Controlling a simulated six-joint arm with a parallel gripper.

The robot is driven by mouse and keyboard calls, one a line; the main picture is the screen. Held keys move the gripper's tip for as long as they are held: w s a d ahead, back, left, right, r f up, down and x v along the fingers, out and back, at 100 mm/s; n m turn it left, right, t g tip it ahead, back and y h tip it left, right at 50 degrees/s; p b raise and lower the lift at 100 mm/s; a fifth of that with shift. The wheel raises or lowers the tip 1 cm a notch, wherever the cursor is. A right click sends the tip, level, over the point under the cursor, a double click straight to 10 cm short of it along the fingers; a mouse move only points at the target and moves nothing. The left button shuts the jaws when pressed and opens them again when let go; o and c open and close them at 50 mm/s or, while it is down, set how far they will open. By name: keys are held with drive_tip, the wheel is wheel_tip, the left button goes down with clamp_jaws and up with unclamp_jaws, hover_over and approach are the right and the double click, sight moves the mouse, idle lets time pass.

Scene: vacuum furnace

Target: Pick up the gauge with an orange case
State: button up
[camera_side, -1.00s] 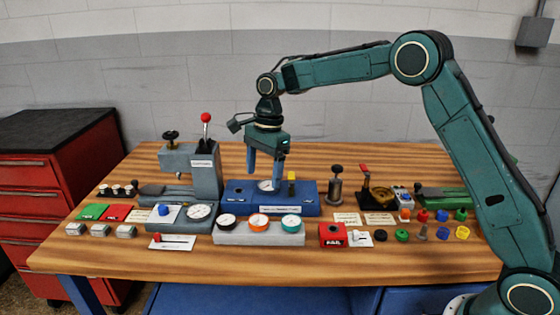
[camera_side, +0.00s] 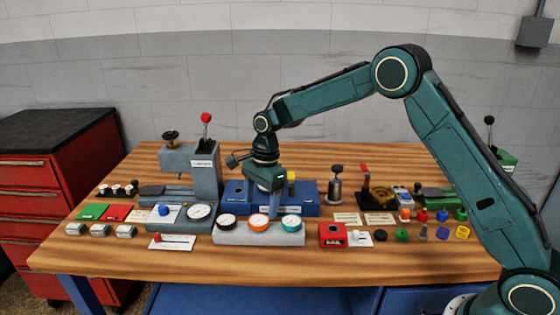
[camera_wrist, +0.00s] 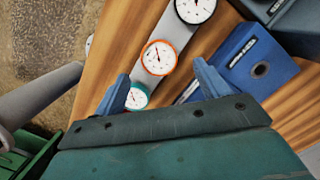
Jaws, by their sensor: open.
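The gauge with an orange case (camera_side: 258,223) sits in the middle of a light grey rack (camera_side: 230,238), between a black-cased gauge (camera_side: 226,221) on its left and a teal-cased gauge (camera_side: 291,222) on its right. In the wrist view the orange gauge (camera_wrist: 158,57) lies just beyond the fingertips, its white dial facing up. The black gauge (camera_wrist: 195,8) and teal gauge (camera_wrist: 137,97) also show there. My gripper (camera_wrist: 163,78) is open and empty, its blue fingers apart. In the side view my gripper (camera_side: 274,209) is low behind the rack, between the orange and teal gauges.
A blue fixture (camera_side: 305,205) stands close behind the rack; it also shows in the wrist view (camera_wrist: 240,60). A grey press (camera_side: 206,175) with a red-knobbed lever stands left. A red box (camera_side: 332,235) is right of the rack. The table's front strip is clear.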

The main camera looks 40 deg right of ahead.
sight(258, 219)
drive_tip(key=shift+s+a+f, duration=0.1)
drive_tip(key=shift+a+f, duration=0.1)
drive_tip(key=shift+f, duration=0.9)
drive_tip(key=shift+a+f, duration=0.2)
drive_tip(key=shift+f, duration=0.9)
drive_tip(key=c, duration=1.1)
drive_tip(key=shift+r, duration=0.15)
wheel_tip(258, 219, up, 20)
drive_tip(key=shift+f, duration=0.1)
drive_tip(key=shift+f, duration=0.1)
